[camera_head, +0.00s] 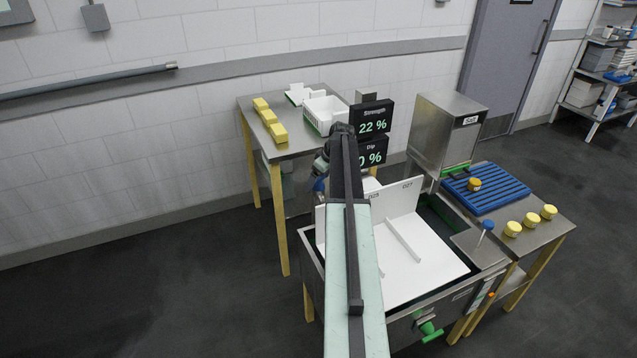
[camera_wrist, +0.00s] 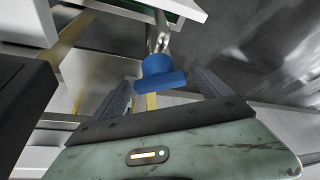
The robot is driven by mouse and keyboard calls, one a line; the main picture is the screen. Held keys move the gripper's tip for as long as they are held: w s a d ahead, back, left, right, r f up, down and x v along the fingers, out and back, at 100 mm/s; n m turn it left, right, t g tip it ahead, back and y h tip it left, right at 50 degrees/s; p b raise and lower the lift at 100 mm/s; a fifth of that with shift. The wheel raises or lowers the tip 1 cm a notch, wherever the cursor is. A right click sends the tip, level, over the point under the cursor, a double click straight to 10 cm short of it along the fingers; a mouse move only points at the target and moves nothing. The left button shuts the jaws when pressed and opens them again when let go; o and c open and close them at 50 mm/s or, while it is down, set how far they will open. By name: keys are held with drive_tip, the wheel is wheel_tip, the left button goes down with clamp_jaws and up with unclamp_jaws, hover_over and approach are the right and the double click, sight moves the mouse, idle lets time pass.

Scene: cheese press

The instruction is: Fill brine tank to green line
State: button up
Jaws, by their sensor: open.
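The steel brine tank (camera_head: 403,331) stands at the centre of the head view, with white panels marked "D25" and "D27" over it. Green shows along its inner wall (camera_head: 437,208); I cannot tell the liquid level. My gripper (camera_head: 321,166) is at the tank's far left, partly hidden by my arm. In the wrist view my gripper (camera_wrist: 160,84) is open, with a blue tap handle (camera_wrist: 160,73) on a metal spout ahead of and between its fingers; contact is unclear. A blue part also shows just below the gripper in the head view (camera_head: 319,185).
Displays read Strength 22 % (camera_head: 372,118) and Dip 0 % (camera_head: 372,153). A salt hopper (camera_head: 437,130), blue rack (camera_head: 497,195) and yellow cheeses (camera_head: 513,229) are right. A side table (camera_head: 293,147) holds a white basket (camera_head: 325,112). A green-handled valve (camera_head: 429,331) is on the tank's front.

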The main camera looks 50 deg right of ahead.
drive_tip(key=c, duration=1.4)
drive_tip(key=shift+o, duration=0.2)
drive_tip(key=shift+m, duration=0.4)
drive_tip(key=shift+a+m+h, duration=0.1)
drive_tip(key=shift+m+h, duration=0.4)
drive_tip(key=shift+m, duration=0.4)
drive_tip(key=shift+m+h, duration=0.7)
drive_tip(key=shift+m, duration=1)
drive_tip(key=o, duration=1.4)
drive_tip(key=shift+c, duration=0.2)
